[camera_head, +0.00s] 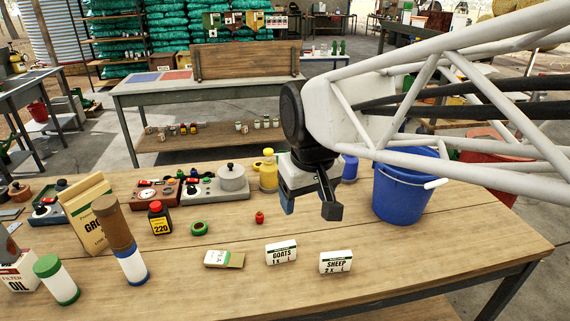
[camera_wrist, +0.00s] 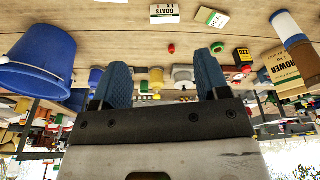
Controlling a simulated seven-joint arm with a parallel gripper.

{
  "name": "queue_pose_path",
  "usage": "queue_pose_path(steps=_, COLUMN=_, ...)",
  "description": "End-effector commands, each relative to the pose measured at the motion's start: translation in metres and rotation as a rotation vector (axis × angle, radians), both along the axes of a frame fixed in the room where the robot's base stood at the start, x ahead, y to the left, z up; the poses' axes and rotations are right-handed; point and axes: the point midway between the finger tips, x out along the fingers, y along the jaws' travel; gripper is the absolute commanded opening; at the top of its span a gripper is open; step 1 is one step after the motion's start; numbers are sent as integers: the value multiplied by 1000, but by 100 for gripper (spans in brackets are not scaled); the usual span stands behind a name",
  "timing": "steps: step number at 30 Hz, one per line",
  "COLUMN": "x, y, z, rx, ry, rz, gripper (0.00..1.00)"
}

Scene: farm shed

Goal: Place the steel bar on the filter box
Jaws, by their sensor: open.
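My gripper (camera_head: 309,204) hangs above the wooden table, left of the blue bucket. Its two blue-padded fingers are apart with nothing between them, as the wrist view (camera_wrist: 161,70) also shows. The filter box (camera_head: 20,274), white with "FILTER" and "OIL" lettering, stands at the lower left edge of the head view, partly cut off. A grey rounded object (camera_head: 7,243) shows just above it; I cannot tell whether it touches the box. I cannot make out the steel bar with certainty. A flat grey piece (camera_head: 11,213) lies farther back at the left edge. My gripper is far right of these.
The blue bucket (camera_head: 402,189) stands close right of my gripper. Goats (camera_head: 281,252) and sheep (camera_head: 335,262) boxes lie in front. A brown-topped cylinder (camera_head: 112,222), green-capped cylinder (camera_head: 56,280) and paper bag (camera_head: 84,203) stand near the filter box. The front centre is mostly clear.

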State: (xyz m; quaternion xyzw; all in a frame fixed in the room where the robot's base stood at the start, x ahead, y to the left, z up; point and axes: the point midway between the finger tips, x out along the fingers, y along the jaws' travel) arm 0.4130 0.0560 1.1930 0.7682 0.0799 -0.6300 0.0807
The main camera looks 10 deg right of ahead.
Motion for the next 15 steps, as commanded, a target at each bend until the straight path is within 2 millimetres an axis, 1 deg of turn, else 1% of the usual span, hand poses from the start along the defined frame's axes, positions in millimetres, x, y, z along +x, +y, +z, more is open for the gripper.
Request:
queue_pose_path(steps=1, x=-15, y=-11, z=-6, rx=3, ry=-5, rz=-34, gripper=69)
queue_pose_path(steps=6, x=-56, y=-38, z=-28, rx=12, ry=-21, rz=-140, gripper=69)
queue_pose_path(steps=9, x=-75, y=-49, z=-40, rx=16, ry=-27, rz=-187, gripper=69)
queue_pose_path(steps=12, x=-88, y=-55, z=-48, rx=20, ry=-33, rz=-221, gripper=69)
queue_pose_path(steps=15, x=-95, y=-59, z=-53, rx=21, ry=-35, rz=-240, gripper=69)
